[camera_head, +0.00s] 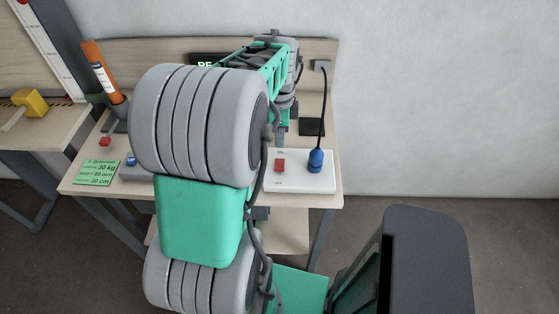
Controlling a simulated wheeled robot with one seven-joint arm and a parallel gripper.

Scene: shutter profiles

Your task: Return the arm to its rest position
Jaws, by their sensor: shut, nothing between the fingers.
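My arm (208,220) rises from the bottom of the head view with thick grey joints and green links. It reaches over the wooden table (77,182) toward its back edge. My gripper (280,137) is at the arm's far end, pointing down above the rear of a white switch panel (327,179). It is small and partly hidden by the wrist; it is shut and empty. I cannot tell how high it is above the panel.
The panel carries a red switch (280,165) and a blue plug (316,160) with a black cable. An orange tube (98,65), a green label card (97,173) and a red button (105,141) are at the left. A dark bin-like object (430,260) stands at lower right.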

